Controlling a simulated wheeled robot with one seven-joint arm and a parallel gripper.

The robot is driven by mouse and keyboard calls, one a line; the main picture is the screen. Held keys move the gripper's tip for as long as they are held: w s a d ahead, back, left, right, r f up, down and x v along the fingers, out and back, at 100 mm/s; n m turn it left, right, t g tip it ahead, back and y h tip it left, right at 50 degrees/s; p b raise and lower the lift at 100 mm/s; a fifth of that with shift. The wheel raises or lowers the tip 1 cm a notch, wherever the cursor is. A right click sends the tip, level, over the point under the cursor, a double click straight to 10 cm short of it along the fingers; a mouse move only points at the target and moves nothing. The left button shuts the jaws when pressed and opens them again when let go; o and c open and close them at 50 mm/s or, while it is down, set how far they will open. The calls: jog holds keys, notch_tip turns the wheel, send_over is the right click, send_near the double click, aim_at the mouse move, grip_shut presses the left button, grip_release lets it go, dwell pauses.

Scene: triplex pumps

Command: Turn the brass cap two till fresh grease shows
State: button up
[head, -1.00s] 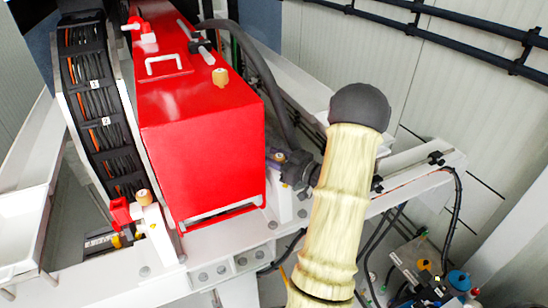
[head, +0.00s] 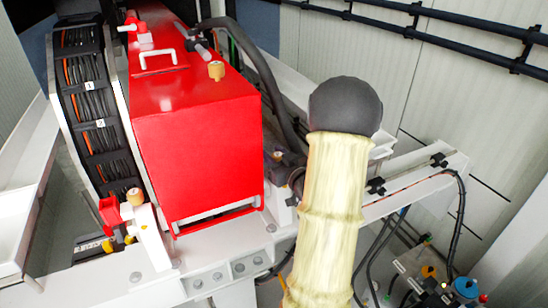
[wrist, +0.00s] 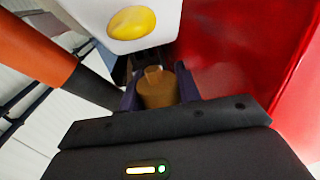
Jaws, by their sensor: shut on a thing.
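In the wrist view a brass cap (wrist: 158,90) stands between the dark fingers of my gripper (wrist: 160,92), which is shut on it. A small lighter tab shows at its top. Its number is not readable. In the head view my pale arm covers much of the right middle, and my grip on the cap cannot be made out. Other brass-coloured caps show there: one on top of the red housing (head: 216,71), one on a white post at the left (head: 135,196), and part of one beside my arm (head: 278,155).
A white block with a yellow oval (wrist: 132,22) is close beyond my fingers; whether the oval is grease is unclear. A red wall (wrist: 240,50) stands close at right, an orange-and-black part (wrist: 38,48) at left. A black hose (head: 262,75) runs beside the red housing (head: 195,145).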

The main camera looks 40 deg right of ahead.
jog(key=shift+r, duration=0.1)
jog(key=o, duration=1)
jog(key=shift+s, duration=0.15)
jog(key=s+b, duration=0.3)
jog(key=s, duration=0.2)
jog(key=s+a+b, duration=0.1)
jog(key=s+b, duration=0.2)
jog(key=s, duration=0.3)
jog(key=s+a+b, duration=0.1)
jog(key=s+b, duration=0.3)
jog(key=s, duration=0.2)
jog(key=shift+w, duration=0.1)
